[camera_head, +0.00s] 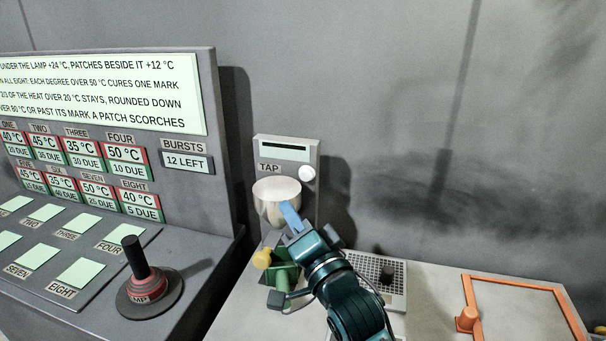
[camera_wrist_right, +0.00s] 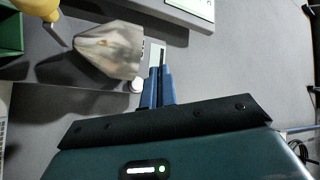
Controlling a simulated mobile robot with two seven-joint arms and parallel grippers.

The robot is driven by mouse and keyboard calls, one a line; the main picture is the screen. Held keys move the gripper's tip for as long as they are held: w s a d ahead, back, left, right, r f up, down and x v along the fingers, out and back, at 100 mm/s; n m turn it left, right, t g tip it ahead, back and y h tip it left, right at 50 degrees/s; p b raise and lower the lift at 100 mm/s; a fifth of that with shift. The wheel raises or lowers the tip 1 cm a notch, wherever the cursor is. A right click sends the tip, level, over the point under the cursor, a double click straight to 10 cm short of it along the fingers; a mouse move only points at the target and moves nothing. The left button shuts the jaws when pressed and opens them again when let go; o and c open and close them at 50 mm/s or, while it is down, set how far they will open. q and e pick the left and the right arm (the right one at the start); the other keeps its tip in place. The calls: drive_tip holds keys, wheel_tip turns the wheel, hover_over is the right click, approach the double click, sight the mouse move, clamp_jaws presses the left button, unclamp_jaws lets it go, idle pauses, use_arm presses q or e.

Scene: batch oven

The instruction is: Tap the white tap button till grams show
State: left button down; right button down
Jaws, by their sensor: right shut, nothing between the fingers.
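The tap unit (camera_head: 287,146) is a grey upright panel on the back wall, with a TAP label and a narrow display (camera_head: 285,152) on which I see no grams. Its round white tap button (camera_head: 307,172) sits right of the label; it also shows in the wrist view (camera_wrist_right: 135,86). My right gripper (camera_head: 289,214) is shut and empty, its blue fingers below the button and overlapping the pale cup in the head view. In the wrist view the fingertips (camera_wrist_right: 160,72) appear just right of the button; I cannot tell any contact. My left gripper is out of view.
The pale cup (camera_head: 275,190) hangs or stands before the panel. A green object (camera_head: 285,272) with a yellow knob (camera_head: 262,258) is below it. A lamp joystick (camera_head: 135,258) stands left.

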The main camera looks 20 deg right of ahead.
sight(306, 174)
drive_tip(key=w+d, duration=0.5)
drive_tip(key=w, duration=0.2)
drive_tip(key=shift+w+b, duration=0.2)
drive_tip(key=shift+b, duration=0.2)
idle(1.3)
drive_tip(key=shift+w, duration=0.1)
idle(0.6)
drive_tip(key=shift+w+d, duration=0.2)
drive_tip(key=shift+w, duration=0.05)
drive_tip(key=shift+w+d, duration=0.25)
drive_tip(key=shift+w, duration=0.15)
idle(0.8)
drive_tip(key=shift+s+p, duration=0.1)
drive_tip(key=shift+p, duration=0.2)
drive_tip(key=shift+s+a+p, duration=0.3)
drive_tip(key=shift+s+a, duration=0.2)
drive_tip(key=shift+s, duration=0.15)
